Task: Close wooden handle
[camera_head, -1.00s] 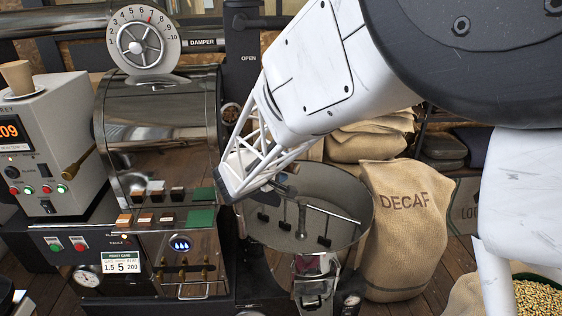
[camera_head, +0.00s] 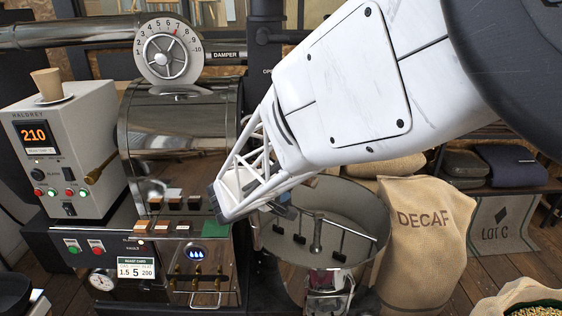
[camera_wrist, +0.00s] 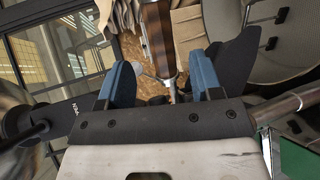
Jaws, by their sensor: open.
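In the wrist view a brown wooden handle (camera_wrist: 158,35) with a pale metal end stands upright in the picture, just beyond and between my fingertips. My gripper (camera_wrist: 162,75) is open, with one blue-padded finger on each side of the handle's line. I see no clear contact between fingers and handle. In the head view my gripper (camera_head: 284,211) is beside the roaster drum (camera_head: 180,130), above the left rim of the round cooling tray (camera_head: 372,245). My arm hides most of the fingers and the handle there.
The grey control box (camera_head: 65,150) stands left of the drum. A brown lever (camera_head: 101,166) sticks out between them. The DECAF sack (camera_head: 425,240) stands right of the cooling tray. Several small blocks and a green pad (camera_head: 214,226) are on the ledge below the drum.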

